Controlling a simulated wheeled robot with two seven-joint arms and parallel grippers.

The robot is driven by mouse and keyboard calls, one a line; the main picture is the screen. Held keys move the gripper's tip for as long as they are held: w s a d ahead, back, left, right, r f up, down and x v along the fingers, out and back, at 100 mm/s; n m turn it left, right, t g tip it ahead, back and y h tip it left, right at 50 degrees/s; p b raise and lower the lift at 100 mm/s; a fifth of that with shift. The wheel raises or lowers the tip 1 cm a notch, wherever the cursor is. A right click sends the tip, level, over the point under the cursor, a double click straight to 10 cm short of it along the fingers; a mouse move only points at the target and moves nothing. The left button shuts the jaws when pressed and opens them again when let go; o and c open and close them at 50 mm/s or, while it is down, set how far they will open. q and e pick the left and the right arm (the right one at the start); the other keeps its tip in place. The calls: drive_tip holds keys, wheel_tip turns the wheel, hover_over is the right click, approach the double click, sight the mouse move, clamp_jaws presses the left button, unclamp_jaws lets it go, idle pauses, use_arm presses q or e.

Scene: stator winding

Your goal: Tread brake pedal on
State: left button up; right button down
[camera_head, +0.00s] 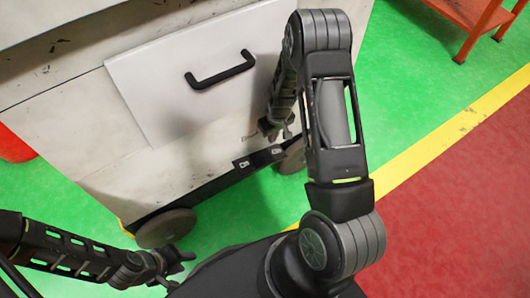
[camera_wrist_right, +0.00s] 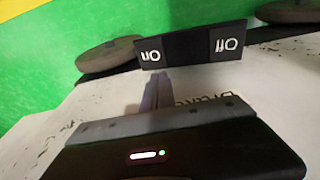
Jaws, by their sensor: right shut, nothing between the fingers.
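The brake pedal (camera_head: 259,157) is a black plate low on the white cabinet's front, between two wheels. In the right wrist view it appears upside down, with white "On" (camera_wrist_right: 150,56) and "Off" (camera_wrist_right: 227,45) labels. My right gripper (camera_head: 272,129) is shut and empty, just above the pedal. In the right wrist view its fingers (camera_wrist_right: 156,82) point at the pedal's "On" side; I cannot tell if they touch it. My left gripper (camera_head: 180,268) is low at the left near a wheel, fingers apart and empty.
The white cabinet (camera_head: 90,110) has a front panel with a black handle (camera_head: 220,70). A grey wheel (camera_head: 166,228) stands at its left corner. An orange rack (camera_head: 470,15) is at the top right. The green floor right of the cabinet is clear.

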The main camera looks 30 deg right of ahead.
use_arm(q)
drive_tip(key=shift+r+p, duration=0.4)
drive_tip(key=shift+r, duration=0.25)
use_arm(e)
drive_tip(key=shift+r, duration=0.85)
